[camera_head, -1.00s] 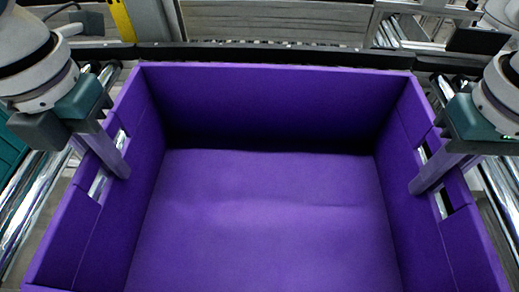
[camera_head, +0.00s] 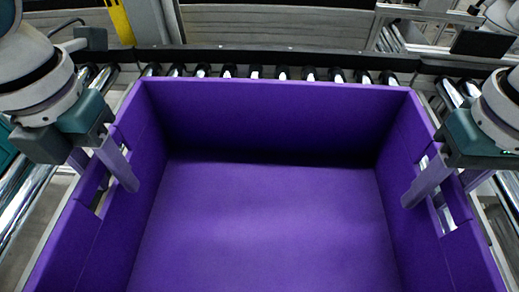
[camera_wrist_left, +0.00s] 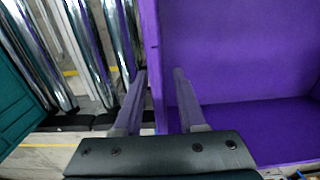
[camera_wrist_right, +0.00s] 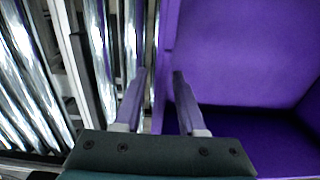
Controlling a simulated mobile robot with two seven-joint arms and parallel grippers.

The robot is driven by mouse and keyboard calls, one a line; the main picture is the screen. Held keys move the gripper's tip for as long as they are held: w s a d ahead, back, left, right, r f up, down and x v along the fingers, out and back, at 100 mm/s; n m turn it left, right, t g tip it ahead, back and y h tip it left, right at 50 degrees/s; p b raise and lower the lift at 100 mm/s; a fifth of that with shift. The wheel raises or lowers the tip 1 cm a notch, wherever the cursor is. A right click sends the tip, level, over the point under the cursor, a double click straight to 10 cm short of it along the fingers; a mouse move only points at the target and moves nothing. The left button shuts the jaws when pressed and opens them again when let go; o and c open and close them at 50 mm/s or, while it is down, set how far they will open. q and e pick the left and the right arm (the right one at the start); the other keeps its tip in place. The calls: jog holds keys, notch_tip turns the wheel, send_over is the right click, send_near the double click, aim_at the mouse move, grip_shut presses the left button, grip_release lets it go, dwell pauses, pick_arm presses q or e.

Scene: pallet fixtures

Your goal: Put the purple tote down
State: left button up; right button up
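The purple tote (camera_head: 270,220) is open-topped, empty and level, and fills the middle of the head view. Its underside is hidden. My left gripper (camera_head: 106,172) straddles the tote's left side wall at the handle slot, one finger inside and one outside. In the left wrist view, its fingertips (camera_wrist_left: 160,72) stand apart with a gap beside the wall. My right gripper (camera_head: 440,190) straddles the right side wall at its slot in the same way. In the right wrist view, its fingertips (camera_wrist_right: 159,72) are also spread around the wall with a gap.
A row of conveyor rollers (camera_head: 255,73) shows just behind the tote's back wall, with a dark rail (camera_head: 300,56) beyond. Shiny rollers (camera_head: 22,200) run along the left side and more lie at the right. A yellow post (camera_head: 121,20) stands at the back left.

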pick_arm(q)
notch_tip(320, 180, up, 12)
jog(key=shift+f, duration=0.1)
pick_arm(e)
jog(key=shift+r, duration=0.4)
notch_tip(320, 180, up, 11)
jog(key=shift+r, duration=0.15)
dwell(0.4)
